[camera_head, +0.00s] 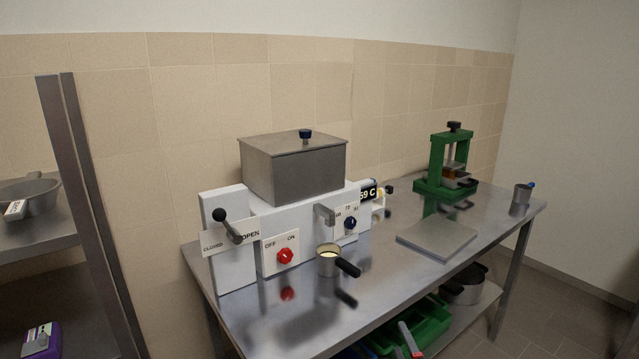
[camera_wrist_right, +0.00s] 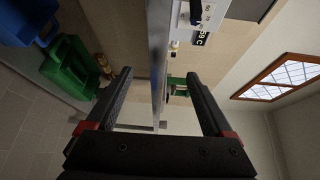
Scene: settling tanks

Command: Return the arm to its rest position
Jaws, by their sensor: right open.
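My right gripper (camera_wrist_right: 160,78) is open, with its two dark fingers wide apart and nothing between them in the right wrist view. The steel table's edge (camera_wrist_right: 158,60) runs behind the gap between the fingers, so the gripper is in front of the table, apart from it. In the head view a small red and grey piece (camera_head: 411,341) shows at the bottom edge; I cannot tell whether it belongs to this gripper. My left gripper is in neither view.
On the table (camera_head: 385,300) stand a lidded tank unit (camera_head: 292,172), a small dark-handled pot (camera_head: 328,263), a grey plate (camera_head: 437,240), a green press (camera_head: 446,170) and a small cup (camera_head: 521,194). A green crate (camera_head: 430,325) and pots (camera_head: 464,290) are below. A shelf post (camera_head: 90,215) is left.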

